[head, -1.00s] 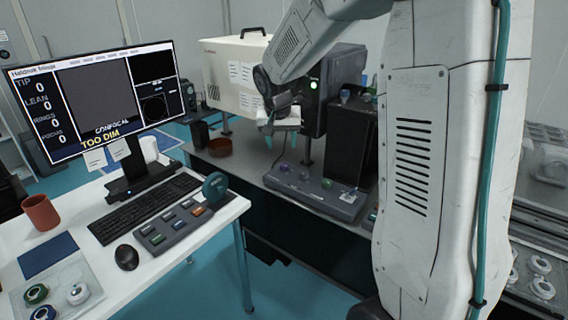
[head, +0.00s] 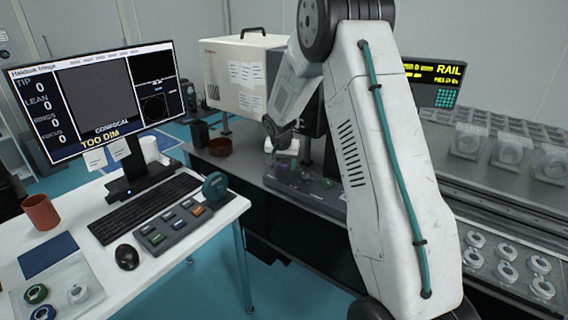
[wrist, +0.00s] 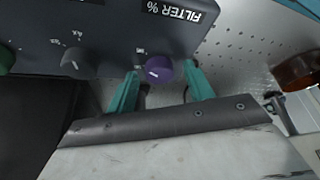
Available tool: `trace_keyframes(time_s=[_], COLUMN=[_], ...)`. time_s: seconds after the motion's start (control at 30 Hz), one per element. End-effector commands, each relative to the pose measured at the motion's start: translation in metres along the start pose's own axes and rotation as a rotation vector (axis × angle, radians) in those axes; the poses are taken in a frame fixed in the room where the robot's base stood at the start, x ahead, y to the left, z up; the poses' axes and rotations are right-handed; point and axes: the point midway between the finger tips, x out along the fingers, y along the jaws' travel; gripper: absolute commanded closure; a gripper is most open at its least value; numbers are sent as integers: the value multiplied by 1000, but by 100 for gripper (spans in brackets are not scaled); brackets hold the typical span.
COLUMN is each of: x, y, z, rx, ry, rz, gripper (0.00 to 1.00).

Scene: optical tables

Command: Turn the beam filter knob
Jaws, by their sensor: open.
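In the wrist view a purple knob (wrist: 159,69) with a white pointer mark sits on a dark control box (wrist: 110,28), beside the upside-down label "FILTER %" (wrist: 179,9). My gripper (wrist: 162,80) is open, with one teal finger on each side of the purple knob. I cannot tell whether either finger touches it. A grey knob (wrist: 75,63) is further left on the same box. In the head view the control box (head: 308,187) stands on the grey bench, and my arm covers part of it.
A monitor (head: 95,100) reads "TOO DIM". A brown bowl (head: 220,147) stands on the bench left of the box and shows in the wrist view (wrist: 298,72). A white desk (head: 195,245) with a keyboard and button panel is at the left. Ring-shaped parts (head: 507,272) lie at the right.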

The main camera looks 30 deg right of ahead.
Motion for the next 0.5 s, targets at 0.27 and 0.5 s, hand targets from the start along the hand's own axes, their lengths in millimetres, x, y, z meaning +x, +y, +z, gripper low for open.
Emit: trace_keyframes(time_s=[0.27,0.5], x=[3,3], y=[0,0], z=[0,0], rx=[-1,-1], ry=[0,0], rz=[0,0], gripper=[48,93])
